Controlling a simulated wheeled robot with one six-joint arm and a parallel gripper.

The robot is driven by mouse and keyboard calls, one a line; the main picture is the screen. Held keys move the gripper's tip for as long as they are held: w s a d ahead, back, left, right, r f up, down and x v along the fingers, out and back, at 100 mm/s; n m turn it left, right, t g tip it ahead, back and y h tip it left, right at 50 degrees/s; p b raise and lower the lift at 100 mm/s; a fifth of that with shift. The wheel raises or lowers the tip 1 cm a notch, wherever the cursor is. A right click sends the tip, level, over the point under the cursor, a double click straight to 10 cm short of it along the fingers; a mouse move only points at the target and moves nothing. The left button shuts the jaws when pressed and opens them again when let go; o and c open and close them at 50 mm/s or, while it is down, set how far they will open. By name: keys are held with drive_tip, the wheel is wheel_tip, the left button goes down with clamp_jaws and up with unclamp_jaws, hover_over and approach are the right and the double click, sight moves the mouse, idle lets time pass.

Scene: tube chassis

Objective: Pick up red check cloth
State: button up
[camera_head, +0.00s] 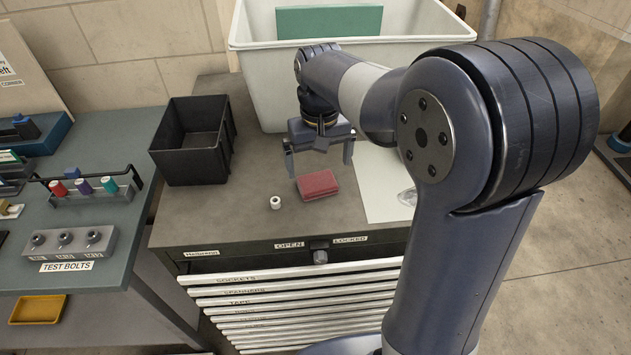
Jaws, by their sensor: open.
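A small folded red cloth (317,185) lies on the grey top of the drawer cabinet, near its front edge. Its check pattern is too small to make out. My gripper (318,166) points down with its two fingers spread apart, and it is open and empty. It appears above and slightly behind the cloth in the picture. The exact height gap cannot be told. The cloth is fully visible.
A small white ring-like piece (275,202) lies left of the cloth. A black open bin (190,168) stands further left, and a large white tub (262,75) stands behind. A white sheet (385,203) lies to the right, partly behind my arm.

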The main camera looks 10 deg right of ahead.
sight(318, 183)
drive_tip(key=shift+w+a+f+p, duration=0.1)
drive_tip(key=shift+f+p, duration=0.1)
drive_tip(key=shift+f, duration=1.35)
drive_tip(key=shift+w+f+p, duration=0.1)
drive_tip(key=shift+f+p, duration=0.1)
drive_tip(key=shift+f, duration=1.3)
drive_tip(key=shift+c, duration=0.4)
drive_tip(key=c, duration=0.9)
